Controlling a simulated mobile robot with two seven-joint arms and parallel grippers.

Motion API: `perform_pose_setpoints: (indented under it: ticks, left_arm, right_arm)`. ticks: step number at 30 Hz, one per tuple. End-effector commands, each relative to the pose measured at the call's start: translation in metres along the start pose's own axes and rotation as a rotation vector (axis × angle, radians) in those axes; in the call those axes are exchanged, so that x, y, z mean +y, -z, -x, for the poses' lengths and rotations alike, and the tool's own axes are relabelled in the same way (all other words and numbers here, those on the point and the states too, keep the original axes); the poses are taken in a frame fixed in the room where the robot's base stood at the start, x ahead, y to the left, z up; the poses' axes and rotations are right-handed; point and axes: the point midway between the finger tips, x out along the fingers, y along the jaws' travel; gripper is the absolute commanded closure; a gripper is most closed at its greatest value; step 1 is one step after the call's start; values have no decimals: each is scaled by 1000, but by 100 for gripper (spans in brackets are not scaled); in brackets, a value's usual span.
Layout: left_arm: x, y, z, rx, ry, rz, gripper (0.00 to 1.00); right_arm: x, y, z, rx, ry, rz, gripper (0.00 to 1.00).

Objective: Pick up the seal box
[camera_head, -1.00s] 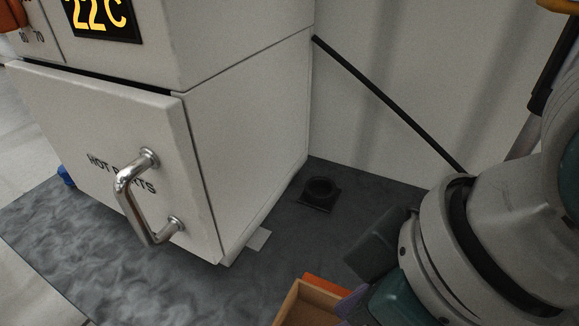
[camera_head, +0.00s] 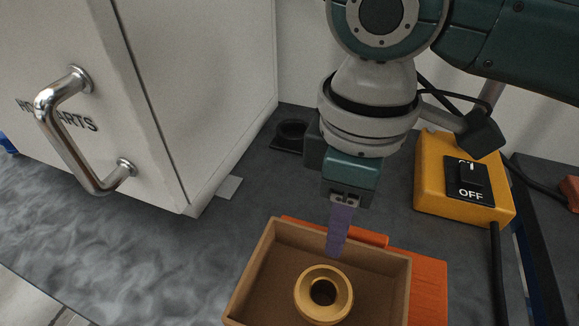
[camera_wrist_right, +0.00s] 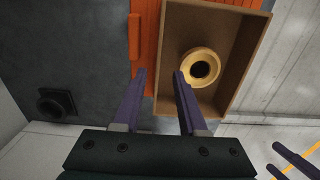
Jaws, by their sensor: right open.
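A brown open-topped box (camera_head: 255,270), which I take for the seal box, stands at the bottom of the head view with a brass ring (camera_head: 303,298) inside. The box (camera_wrist_right: 243,72) and ring (camera_wrist_right: 189,70) also show in the wrist view. My right gripper (camera_head: 335,252) points down at the box's far wall, open and empty. In the wrist view its fingers (camera_wrist_right: 159,74) lie on either side of one box wall; I cannot tell how far above. My left gripper (camera_wrist_right: 273,157) shows at that view's lower right corner, fingers apart; the head view does not show it.
An orange piece (camera_head: 428,288) lies beside and behind the box. A yellow switch box (camera_head: 432,186) marked OFF stands to the right. A white cabinet (camera_head: 215,90) with a metal handle (camera_head: 75,140) stands left. A black socket (camera_head: 290,134) is behind. The dark mat (camera_head: 130,240) at left is clear.

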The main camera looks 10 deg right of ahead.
Motion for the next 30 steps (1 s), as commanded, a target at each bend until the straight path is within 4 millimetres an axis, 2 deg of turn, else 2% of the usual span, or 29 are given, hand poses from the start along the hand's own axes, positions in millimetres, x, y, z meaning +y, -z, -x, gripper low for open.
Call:
perform_pose_setpoints:
  ticks: [3,7,16,27,30]
  left_arm:
    - [0,-2,-7,1,0,0,0]
    - [0,-3,-11,1,0,0,0]
    - [0,-3,-11,2,0,1,0]
    - [0,-3,-10,2,1,1,0]
    - [0,-3,-10,2,1,1,0]
  right_arm:
    - [3,-2,-22,-3,2,-2,59]
    - [3,-2,-39,-2,1,0,59]
    - [3,-2,-44,0,-1,1,59]
    - [3,-2,-44,0,-1,1,99]
    - [3,-2,-44,0,-1,1,100]
